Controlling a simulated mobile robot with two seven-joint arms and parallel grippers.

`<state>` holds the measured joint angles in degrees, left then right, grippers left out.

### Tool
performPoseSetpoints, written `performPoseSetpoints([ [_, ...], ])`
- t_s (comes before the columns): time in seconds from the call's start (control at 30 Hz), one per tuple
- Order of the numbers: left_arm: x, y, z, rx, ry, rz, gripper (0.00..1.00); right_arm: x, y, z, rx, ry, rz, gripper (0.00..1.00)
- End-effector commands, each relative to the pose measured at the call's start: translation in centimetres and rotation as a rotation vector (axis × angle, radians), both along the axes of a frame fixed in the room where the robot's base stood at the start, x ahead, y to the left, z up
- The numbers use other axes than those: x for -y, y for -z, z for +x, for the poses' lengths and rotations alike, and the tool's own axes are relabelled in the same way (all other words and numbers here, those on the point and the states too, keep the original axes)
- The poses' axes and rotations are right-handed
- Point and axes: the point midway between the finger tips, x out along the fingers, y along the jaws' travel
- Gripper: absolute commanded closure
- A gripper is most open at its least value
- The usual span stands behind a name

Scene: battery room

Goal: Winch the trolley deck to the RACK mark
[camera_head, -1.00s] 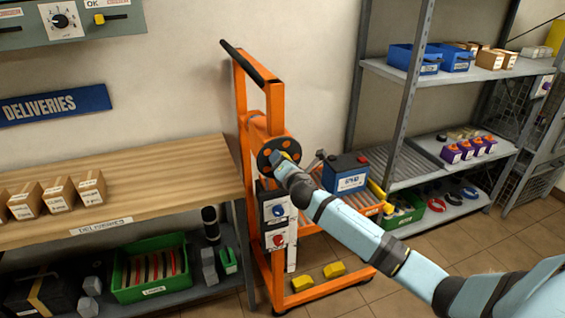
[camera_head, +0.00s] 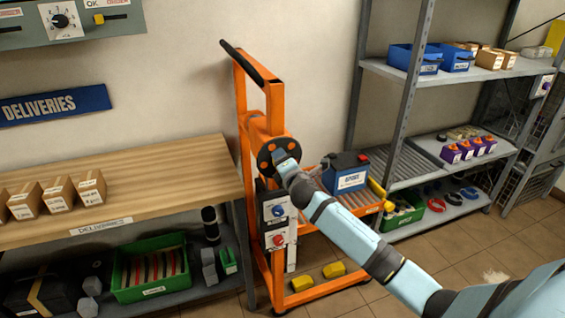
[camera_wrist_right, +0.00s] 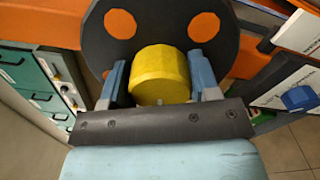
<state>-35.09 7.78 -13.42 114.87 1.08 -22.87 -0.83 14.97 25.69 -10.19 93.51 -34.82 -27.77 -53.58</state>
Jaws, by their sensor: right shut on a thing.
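The orange trolley (camera_head: 242,100) stands between the bench and the shelving. Its dark winch wheel (camera_head: 265,156), with orange round spots, fills the top of the right wrist view (camera_wrist_right: 152,35). My right gripper (camera_head: 284,158) is at the wheel, its fingers on both sides of the yellow crank knob (camera_wrist_right: 160,72) and shut on it. The arm hides the knob in the head view. The roller deck (camera_head: 352,207) carries a dark blue battery (camera_head: 349,179) with a white label. The RACK mark cannot be made out. My left gripper is out of view.
A metal rack (camera_head: 412,172) with a roller shelf stands right of the trolley, close to the deck. The wooden deliveries bench (camera_head: 150,175) is on the left. Two yellow blocks (camera_head: 334,270) lie low at the trolley's base.

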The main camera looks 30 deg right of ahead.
Motion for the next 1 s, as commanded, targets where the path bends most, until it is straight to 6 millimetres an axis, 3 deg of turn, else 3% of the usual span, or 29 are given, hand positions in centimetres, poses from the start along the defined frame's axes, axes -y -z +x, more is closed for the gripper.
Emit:
performPoseSetpoints([
  [0.17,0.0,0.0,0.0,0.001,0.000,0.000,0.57,0.0,-0.1,0.0,0.000,0.001,-0.001,0.68],
  [0.2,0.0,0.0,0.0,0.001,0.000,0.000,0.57,0.0,-0.1,0.0,0.000,0.001,-0.001,0.35],
  [0.3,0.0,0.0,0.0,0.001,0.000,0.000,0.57,0.0,0.0,0.0,0.000,0.001,-0.001,0.19],
  [0.67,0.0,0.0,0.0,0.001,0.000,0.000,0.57,-0.2,0.1,-0.8,-0.001,-0.001,-0.002,0.19],
  [1.0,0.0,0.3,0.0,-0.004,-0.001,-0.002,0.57,-1.8,0.1,-7.6,-0.001,-0.002,-0.003,0.19],
])
